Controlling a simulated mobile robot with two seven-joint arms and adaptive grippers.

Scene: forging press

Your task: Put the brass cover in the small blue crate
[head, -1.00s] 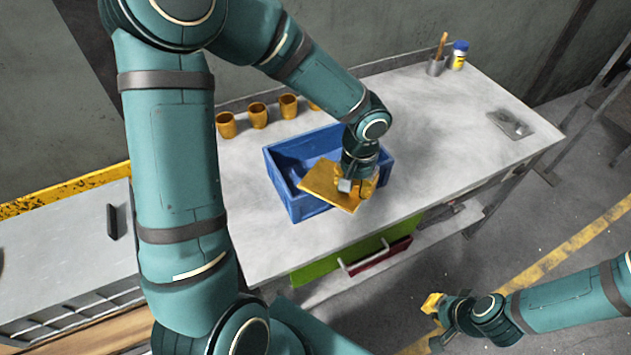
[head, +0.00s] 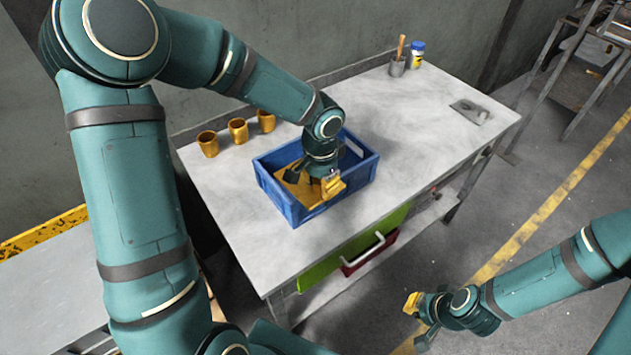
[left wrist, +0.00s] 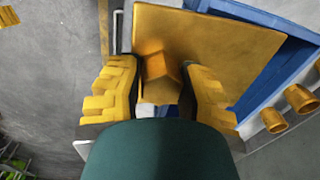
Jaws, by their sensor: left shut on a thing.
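The brass cover (head: 300,196) is a flat yellow square plate with a block-like knob, seen close up in the left wrist view (left wrist: 215,45). My left gripper (head: 314,186) is shut on the knob, with its yellow fingers on both sides of it in the left wrist view (left wrist: 157,85). The small blue crate (head: 294,211) stands on the grey workbench. In the head view the cover appears within the crate's walls; whether it touches the bottom is hidden. My right gripper (head: 418,321) is open and empty, away in front of the bench.
Three brass cups (head: 238,131) stand behind the crate on the workbench (head: 430,125). A grey pot with a wooden handle (head: 397,66) and a blue-lidded jar (head: 417,54) stand at the far back. A flat grey plate (head: 470,112) lies far right. The bench right of the crate is clear.

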